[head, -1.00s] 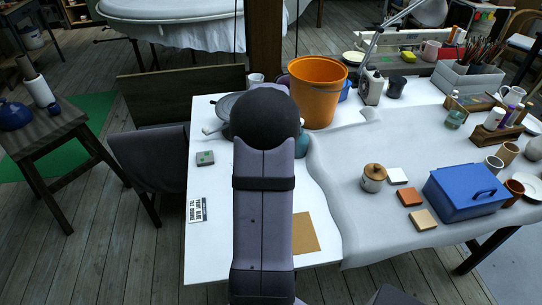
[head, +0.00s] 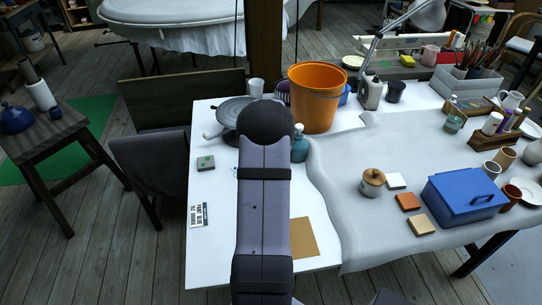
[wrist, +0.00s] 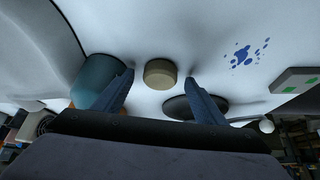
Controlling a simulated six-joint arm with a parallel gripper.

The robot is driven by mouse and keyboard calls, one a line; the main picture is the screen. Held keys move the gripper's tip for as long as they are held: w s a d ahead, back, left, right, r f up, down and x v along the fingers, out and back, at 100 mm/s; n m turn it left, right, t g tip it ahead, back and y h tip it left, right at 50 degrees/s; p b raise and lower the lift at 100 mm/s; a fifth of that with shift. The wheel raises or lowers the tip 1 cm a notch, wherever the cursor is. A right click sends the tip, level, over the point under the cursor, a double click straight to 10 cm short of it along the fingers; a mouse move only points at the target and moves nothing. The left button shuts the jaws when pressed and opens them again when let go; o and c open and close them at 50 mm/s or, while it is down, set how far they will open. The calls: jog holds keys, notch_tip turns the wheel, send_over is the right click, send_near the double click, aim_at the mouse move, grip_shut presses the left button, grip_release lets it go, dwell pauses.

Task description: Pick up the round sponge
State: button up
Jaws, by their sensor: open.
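The round sponge (wrist: 160,73) is a small beige disc-like block on the white table, seen in the wrist view. It lies between and just beyond my gripper's two fingertips, with room on both sides. My gripper (wrist: 160,79) is open and empty. In the head view my arm hides both the sponge and the gripper.
A teal bottle (wrist: 97,78) stands close to the left finger; it also shows in the head view (head: 299,150). A dark grey disc (wrist: 194,107) is near the right finger. A green-marked grey block (head: 206,163) and an orange bucket (head: 316,97) stand on the table.

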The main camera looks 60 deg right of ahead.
jog(key=shift+w+d+f, duration=0.1)
jog(key=shift+d+f, duration=0.05)
jog(key=shift+f, duration=0.15)
jog(key=c, duration=1.2)
jog(key=shift+r, duration=0.15)
jog(key=shift+r, duration=0.1)
notch_tip(320, 180, up, 7)
jog(key=shift+b, duration=0.85)
jog(key=a+b, duration=0.6)
jog(key=a, duration=1.4)
jog(key=shift+f, duration=0.25)
